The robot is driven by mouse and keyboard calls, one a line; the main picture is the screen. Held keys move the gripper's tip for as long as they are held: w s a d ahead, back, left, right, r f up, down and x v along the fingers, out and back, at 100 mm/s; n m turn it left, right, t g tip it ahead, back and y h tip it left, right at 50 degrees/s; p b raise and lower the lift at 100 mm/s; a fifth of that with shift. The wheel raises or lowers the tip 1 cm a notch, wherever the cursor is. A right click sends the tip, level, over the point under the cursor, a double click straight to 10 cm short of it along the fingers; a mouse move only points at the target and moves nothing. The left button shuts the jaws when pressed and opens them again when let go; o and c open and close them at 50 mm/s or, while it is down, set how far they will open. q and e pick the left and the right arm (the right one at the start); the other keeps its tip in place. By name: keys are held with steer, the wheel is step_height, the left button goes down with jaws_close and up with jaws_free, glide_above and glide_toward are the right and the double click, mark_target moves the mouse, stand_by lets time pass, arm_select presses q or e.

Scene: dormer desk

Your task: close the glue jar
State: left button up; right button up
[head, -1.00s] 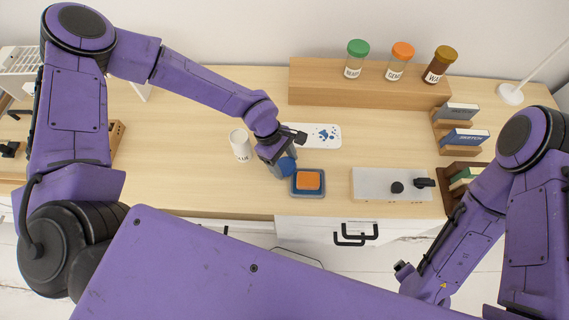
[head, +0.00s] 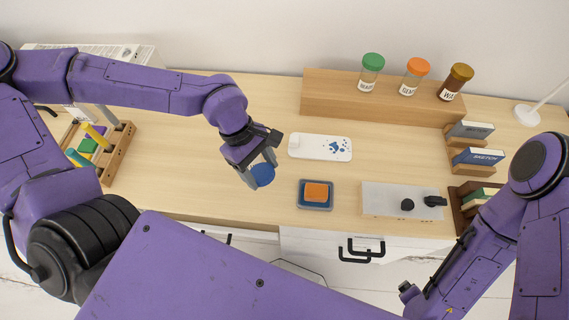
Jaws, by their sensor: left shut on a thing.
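My left gripper (head: 258,172) is shut on a round blue lid (head: 263,176) and holds it above the desk, left of the sponge tray. The lid looks tilted. The white glue jar does not show now; my left gripper and wrist cover the part of the desk where it stood. My right arm comes in at the lower right, and its gripper is not visible.
A blue tray (head: 301,202) with an orange sponge (head: 317,191), a white paint-spotted palette (head: 311,147) and a grey slab (head: 385,207) with black knobs lie on the desk. Capped jars stand on a wooden riser (head: 350,97). A wooden organiser (head: 119,150) is at left.

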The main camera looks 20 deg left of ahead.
arm_select(q)
steer(key=s+a+r+p, duration=0.1)
steer(key=s+p, duration=0.1)
steer(key=s+a+r+p, duration=0.1)
steer(key=s+a+p, duration=0.1)
steer(key=shift+a+r, duration=0.1)
steer(key=shift+r, duration=0.05)
